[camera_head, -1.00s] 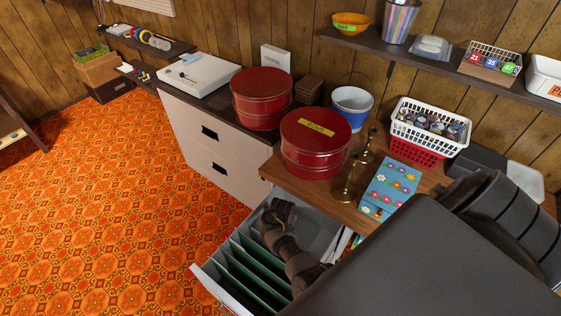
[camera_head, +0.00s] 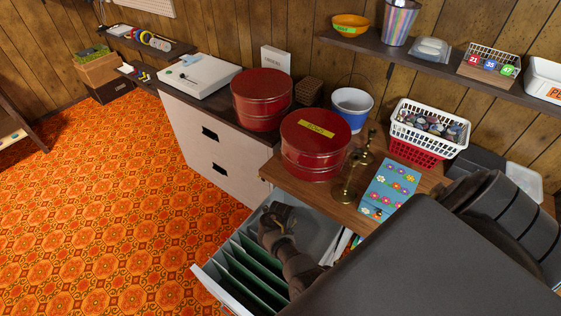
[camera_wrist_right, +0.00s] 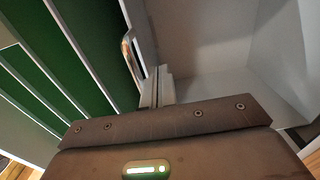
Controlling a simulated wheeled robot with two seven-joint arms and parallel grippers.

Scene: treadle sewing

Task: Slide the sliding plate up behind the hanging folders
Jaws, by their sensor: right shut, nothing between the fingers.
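The open drawer (camera_head: 208,283) holds several green hanging folders (camera_head: 252,275) in its front part; they also show at the left of the right wrist view (camera_wrist_right: 35,70). My right gripper (camera_head: 274,216) is down in the drawer, just behind the folders. In the right wrist view its fingers (camera_wrist_right: 156,88) are shut and empty. An upright pale-edged plate with an oval slot, seemingly the sliding plate (camera_wrist_right: 131,52), stands beside the fingertips, behind the last folder. I cannot tell whether they touch. My arm hides the plate in the head view. My left gripper is not in view.
The drawer's rear part (camera_wrist_right: 205,50) looks empty. The patterned floor at left is clear.

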